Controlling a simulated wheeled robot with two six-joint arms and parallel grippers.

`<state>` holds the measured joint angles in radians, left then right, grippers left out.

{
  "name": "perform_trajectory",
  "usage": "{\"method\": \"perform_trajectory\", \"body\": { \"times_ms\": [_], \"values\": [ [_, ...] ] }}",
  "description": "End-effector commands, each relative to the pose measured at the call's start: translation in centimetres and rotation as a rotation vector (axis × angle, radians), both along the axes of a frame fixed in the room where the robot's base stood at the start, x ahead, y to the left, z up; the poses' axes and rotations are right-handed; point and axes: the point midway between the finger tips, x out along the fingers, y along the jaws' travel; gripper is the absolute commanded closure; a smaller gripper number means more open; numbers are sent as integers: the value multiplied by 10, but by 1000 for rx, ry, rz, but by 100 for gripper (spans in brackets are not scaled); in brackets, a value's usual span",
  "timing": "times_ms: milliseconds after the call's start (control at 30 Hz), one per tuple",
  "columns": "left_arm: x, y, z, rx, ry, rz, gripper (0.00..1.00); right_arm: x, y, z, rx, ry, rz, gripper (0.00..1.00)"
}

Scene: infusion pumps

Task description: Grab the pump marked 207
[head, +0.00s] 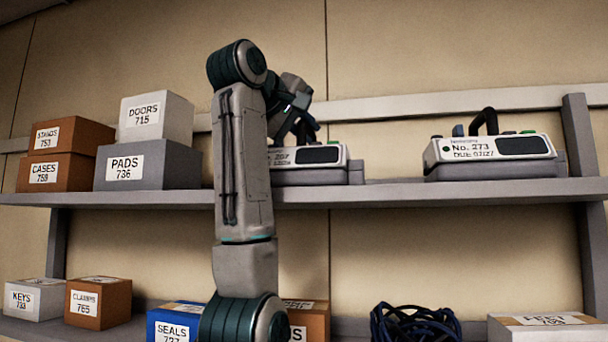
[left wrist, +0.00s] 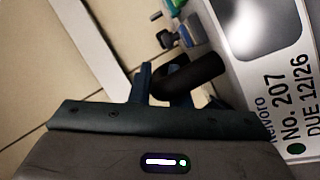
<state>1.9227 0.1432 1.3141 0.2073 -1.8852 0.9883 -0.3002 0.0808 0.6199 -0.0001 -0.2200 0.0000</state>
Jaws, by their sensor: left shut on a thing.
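The pump marked 207 (head: 318,157) is a white and grey box with a dark screen, on the upper shelf at the middle of the head view. My left arm hides its left part. In the left wrist view its label reads No. 207, due 12/26 (left wrist: 289,110). My left gripper (head: 304,128) is shut on the pump's dark handle (left wrist: 195,74), and its fingers (left wrist: 150,82) show at the handle in the left wrist view. The pump appears to sit on the shelf. My right gripper is in neither view.
A second pump, No. 273 (head: 490,155), stands to the right on the upper shelf (head: 400,195). Labelled boxes, such as PADS (head: 150,170), stand at the left. The lower shelf holds more boxes and a dark cable coil (head: 415,323). An upright post (head: 578,135) is at the right.

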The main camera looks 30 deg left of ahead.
Motion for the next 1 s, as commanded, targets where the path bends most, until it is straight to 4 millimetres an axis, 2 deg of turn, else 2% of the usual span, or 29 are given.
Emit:
{"method": "perform_trajectory", "body": {
  "times_ms": [567, 1000],
  "values": [
    [-1, 0, 3, 1, -5, -1, 100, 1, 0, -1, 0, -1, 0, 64],
    [-2, 0, 24, 1, -6, 0, 100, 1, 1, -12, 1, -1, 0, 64]
  ]
}}
